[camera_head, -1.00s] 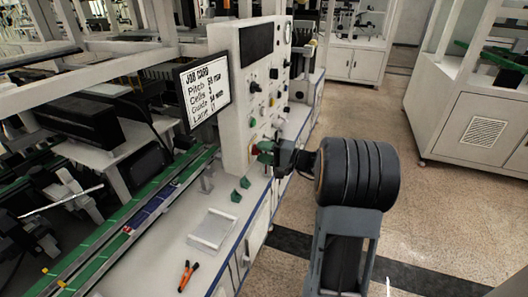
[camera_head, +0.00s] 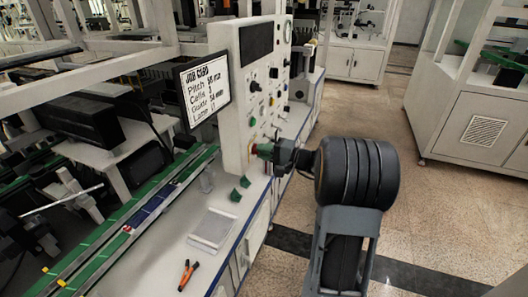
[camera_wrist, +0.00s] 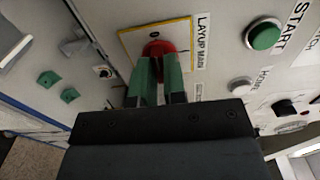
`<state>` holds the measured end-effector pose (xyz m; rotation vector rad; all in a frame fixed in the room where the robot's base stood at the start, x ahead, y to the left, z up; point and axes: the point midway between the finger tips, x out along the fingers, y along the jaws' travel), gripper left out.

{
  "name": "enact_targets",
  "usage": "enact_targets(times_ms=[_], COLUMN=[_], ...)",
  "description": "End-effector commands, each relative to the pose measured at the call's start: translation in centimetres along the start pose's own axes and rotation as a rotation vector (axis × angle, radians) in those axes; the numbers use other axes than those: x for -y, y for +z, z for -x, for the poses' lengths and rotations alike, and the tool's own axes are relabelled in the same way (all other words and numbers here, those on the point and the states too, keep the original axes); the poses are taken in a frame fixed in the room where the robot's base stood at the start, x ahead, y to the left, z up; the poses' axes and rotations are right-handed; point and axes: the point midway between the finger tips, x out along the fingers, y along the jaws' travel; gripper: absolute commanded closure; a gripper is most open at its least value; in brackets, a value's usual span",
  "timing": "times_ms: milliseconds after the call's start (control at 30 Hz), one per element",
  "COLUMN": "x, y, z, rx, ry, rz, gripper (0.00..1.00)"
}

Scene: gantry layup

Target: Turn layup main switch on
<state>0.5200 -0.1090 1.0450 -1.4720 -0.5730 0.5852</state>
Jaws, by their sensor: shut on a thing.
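The layup main switch (camera_wrist: 158,47) is a red rotary knob on a yellow-edged plate, beside a label reading "LAYUP MAIN" in the wrist view. My gripper (camera_wrist: 158,72) has its two green fingers closed around the knob, and they hide part of it. In the head view my gripper (camera_head: 264,151) is at the lower part of the white control panel (camera_head: 233,125). The knob is mostly hidden there behind the fingers. The knob's exact turn angle cannot be told.
A green START button (camera_wrist: 264,36) and other knobs sit close on the same panel. A job card screen (camera_head: 205,90) hangs left of the panel. The bench holds a clear tray (camera_head: 212,228), orange-handled pliers (camera_head: 188,273) and green pieces (camera_head: 240,188). Open floor lies at the right.

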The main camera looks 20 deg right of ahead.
Motion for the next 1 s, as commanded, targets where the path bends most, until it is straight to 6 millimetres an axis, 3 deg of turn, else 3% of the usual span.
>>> enact_targets(times_ms=[267, 1000], x=[0.03, 0.3], y=[0.02, 0.03], z=[0.0, 0.0], rx=[0.0, 0.001], ry=[0.0, 0.0], rz=[-0.154, -0.857], gripper=[1.0, 1.0])
